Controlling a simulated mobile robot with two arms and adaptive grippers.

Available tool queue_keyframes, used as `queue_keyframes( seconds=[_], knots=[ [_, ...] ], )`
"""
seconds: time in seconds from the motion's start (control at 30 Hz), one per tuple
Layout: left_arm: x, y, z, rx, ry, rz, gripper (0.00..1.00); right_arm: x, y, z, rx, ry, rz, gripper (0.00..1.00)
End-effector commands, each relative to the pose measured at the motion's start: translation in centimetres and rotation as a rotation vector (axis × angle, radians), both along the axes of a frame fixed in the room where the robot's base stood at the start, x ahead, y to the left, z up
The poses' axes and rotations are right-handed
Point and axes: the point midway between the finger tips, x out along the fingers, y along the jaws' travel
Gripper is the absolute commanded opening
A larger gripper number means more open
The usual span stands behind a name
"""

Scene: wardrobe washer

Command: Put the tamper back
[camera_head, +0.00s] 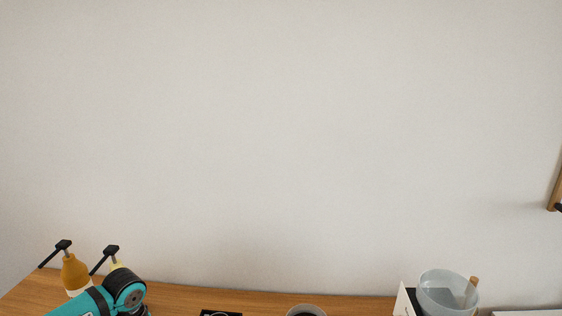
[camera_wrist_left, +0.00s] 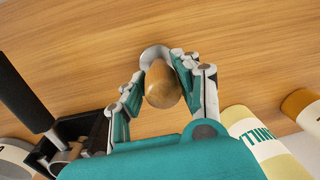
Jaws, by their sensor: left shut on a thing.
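The tamper (camera_wrist_left: 161,88), with a rounded wooden handle and a pale round metal base, shows in the left wrist view. My left gripper (camera_wrist_left: 158,67) is shut on it, with one finger on each side. The tamper's base is close to the wooden counter (camera_wrist_left: 75,45), but I cannot tell whether it touches. To the left of the gripper is a black holder (camera_wrist_left: 82,126) with an open box shape. In the head view my teal left arm is at the lower left, and the tamper cannot be seen there. My right gripper is not in view.
A black handle (camera_wrist_left: 22,92) lies left of the gripper. Pump bottles, one amber (camera_head: 75,272) and one pale yellow (camera_wrist_left: 262,140), stand close by. The counter beyond the tamper is bare.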

Motion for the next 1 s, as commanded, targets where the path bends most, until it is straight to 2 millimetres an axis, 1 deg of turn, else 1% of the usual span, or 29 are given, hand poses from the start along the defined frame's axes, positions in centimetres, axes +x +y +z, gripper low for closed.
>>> queue_keyframes(
  seconds=[0.1, 0.5, 0.87, 0.9, 1.0],
  knots=[
    [0.05, -0.01, -0.38, -0.001, -0.002, 0.0, 0.0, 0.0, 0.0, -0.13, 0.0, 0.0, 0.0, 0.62],
    [0.05, 0.0, -0.44, 0.0, -0.002, 0.0, 0.0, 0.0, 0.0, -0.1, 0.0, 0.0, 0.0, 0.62],
    [0.05, 0.01, -1.04, 0.0, -0.002, 0.0, 0.0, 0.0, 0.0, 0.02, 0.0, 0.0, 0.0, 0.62],
    [0.06, 0.02, -1.04, 0.0, -0.002, 0.0, 0.35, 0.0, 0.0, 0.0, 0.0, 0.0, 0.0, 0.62],
    [0.05, 0.02, -1.05, 0.0, -0.002, 0.0, 0.48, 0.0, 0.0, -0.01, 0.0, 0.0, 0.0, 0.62]
  ],
)
